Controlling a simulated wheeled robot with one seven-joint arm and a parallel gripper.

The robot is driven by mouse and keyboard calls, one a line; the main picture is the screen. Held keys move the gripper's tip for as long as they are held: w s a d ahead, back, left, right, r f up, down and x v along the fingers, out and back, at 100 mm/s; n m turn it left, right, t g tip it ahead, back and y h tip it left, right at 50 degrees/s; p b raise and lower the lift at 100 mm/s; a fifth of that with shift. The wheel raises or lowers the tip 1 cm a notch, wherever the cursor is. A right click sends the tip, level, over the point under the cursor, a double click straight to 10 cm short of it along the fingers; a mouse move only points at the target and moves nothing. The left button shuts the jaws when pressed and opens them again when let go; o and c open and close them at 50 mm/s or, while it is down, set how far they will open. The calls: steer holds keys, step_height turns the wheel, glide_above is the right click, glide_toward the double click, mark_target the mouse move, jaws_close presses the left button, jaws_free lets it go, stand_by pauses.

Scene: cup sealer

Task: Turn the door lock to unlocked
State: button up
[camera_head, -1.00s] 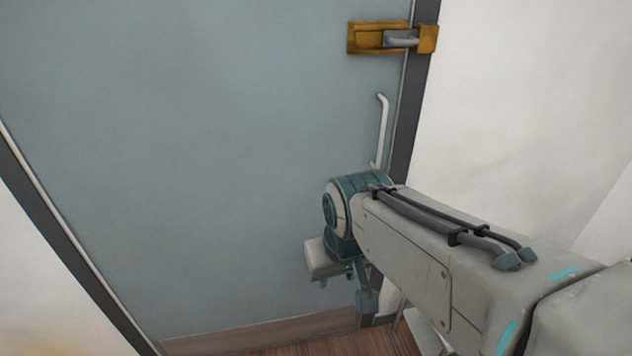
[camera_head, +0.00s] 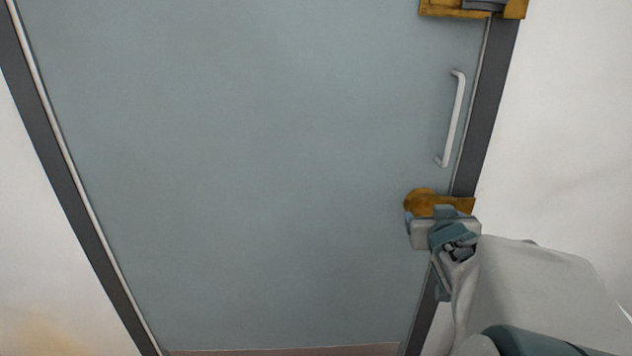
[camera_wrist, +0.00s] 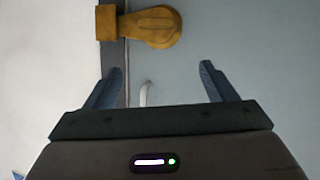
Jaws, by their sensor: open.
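A brass-coloured door lock (camera_head: 428,200) sits at the right edge of the grey-blue door (camera_head: 260,180), below the handle. In the wrist view the lock (camera_wrist: 152,27) shows a rounded, ribbed part on the door and a squarer part over the dark frame strip. My gripper (camera_head: 427,217) is at the lock in the head view and partly covers it. In the wrist view my gripper (camera_wrist: 161,78) is open and empty, with its two blue fingers apart. The lock lies beyond the fingertips there, with no contact visible.
A white bar handle (camera_head: 453,118) is on the door above the lock. A second brass latch with a grey bolt (camera_head: 484,4) is cut off at the top. The dark door frame (camera_head: 490,100) and white wall (camera_head: 575,130) lie to the right.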

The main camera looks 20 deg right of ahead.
steer(key=s+d+f+n+t+y+b, duration=0.1)
steer(key=s+d+f+t+y+b, duration=0.25)
steer(key=f+b, duration=0.5)
steer(key=shift+t+h, duration=0.55)
steer(key=shift+t, duration=0.4)
steer(key=p+x, duration=0.3)
steer(key=x, duration=0.1)
steer(key=p+x, duration=0.3)
steer(key=x, duration=0.1)
steer(key=r+p+x, duration=0.1)
steer(key=p+x, duration=0.2)
steer(key=x, duration=0.2)
steer(key=shift+c, duration=0.4)
steer(key=c, duration=1.3)
steer(key=shift+f, duration=0.1)
